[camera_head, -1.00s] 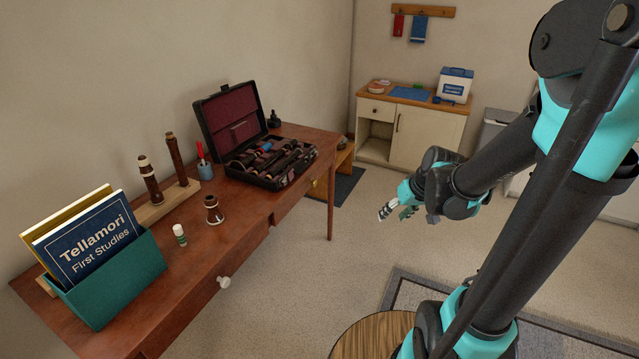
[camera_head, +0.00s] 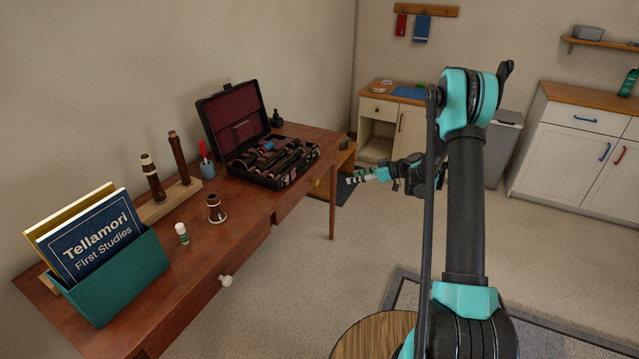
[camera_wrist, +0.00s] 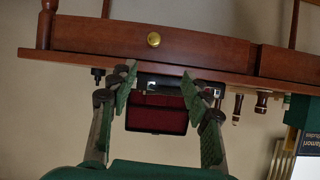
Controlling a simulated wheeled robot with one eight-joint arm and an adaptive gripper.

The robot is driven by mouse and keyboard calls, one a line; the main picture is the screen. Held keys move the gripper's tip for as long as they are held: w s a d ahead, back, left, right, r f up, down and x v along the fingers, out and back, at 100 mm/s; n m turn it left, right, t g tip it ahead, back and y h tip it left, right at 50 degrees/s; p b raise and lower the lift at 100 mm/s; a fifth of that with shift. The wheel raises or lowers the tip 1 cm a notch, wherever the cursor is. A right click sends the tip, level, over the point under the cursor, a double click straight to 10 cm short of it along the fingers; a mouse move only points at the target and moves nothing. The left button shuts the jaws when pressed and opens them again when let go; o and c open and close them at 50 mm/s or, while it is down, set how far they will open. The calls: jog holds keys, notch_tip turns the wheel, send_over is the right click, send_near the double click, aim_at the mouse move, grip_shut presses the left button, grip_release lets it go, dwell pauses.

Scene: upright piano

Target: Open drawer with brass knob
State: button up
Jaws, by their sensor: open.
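The brass knob (camera_wrist: 153,39) sits on a reddish-brown drawer front (camera_wrist: 100,38) in the wrist view, where the scene looks upside down. The drawer looks shut. The knob is hidden in the head view, where the desk (camera_head: 245,222) stands along the left wall and a white knob (camera_head: 226,281) shows on its nearer drawer. My gripper (camera_head: 357,179) is off the desk's far right end, apart from it. In the wrist view its two green-padded fingers (camera_wrist: 162,80) are spread and empty, with the brass knob above and between them in the picture.
On the desk are an open instrument case (camera_head: 270,160), wooden instrument parts (camera_head: 152,178), a small white bottle (camera_head: 182,233) and a green book holder (camera_head: 112,275). A stool (camera_head: 375,335) stands near my arm. Cabinets (camera_head: 570,145) line the back.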

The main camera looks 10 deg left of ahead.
jog(key=w+f, duration=0.2)
jog(key=n, duration=0.1)
send_near(318, 182)
jog(key=shift+y, duration=0.4)
jog(key=x, duration=0.9)
jog(key=shift+d+f, duration=0.1)
jog(key=shift+f, duration=0.15)
jog(key=shift+c, duration=0.4)
grip_shut()
